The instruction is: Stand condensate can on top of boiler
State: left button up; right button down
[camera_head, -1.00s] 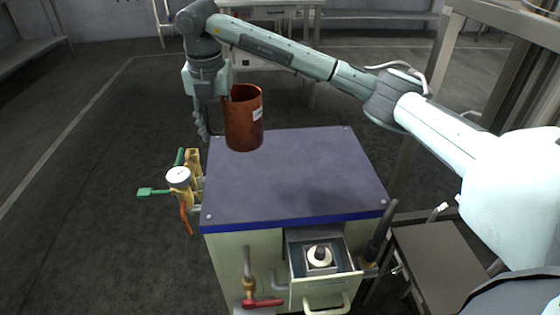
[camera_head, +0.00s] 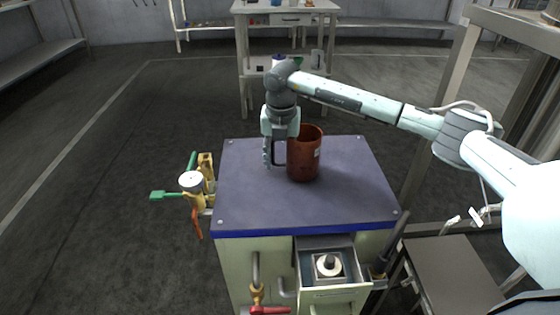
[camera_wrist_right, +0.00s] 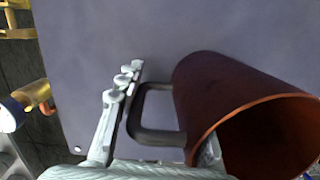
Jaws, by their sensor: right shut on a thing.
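My left gripper is not in view.
A gauge (camera_head: 191,180) and valves with green and orange levers stick out at the boiler's left. An open drawer (camera_head: 328,270) and a red-handled valve (camera_head: 265,309) are at its front. A workbench (camera_head: 285,20) stands behind. Bare top surrounds the can.

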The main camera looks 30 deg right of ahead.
jog(key=shift+f, duration=0.2)
jog(key=shift+f, duration=0.2)
jog(key=c, duration=1)
grip_release()
jog(key=shift+r, duration=0.15)
jog(key=r, duration=0.4)
jog(key=s+r, duration=0.1)
jog(key=r, duration=0.7)
jog(key=shift+s+a, duration=0.2)
jog(key=shift+a, duration=0.15)
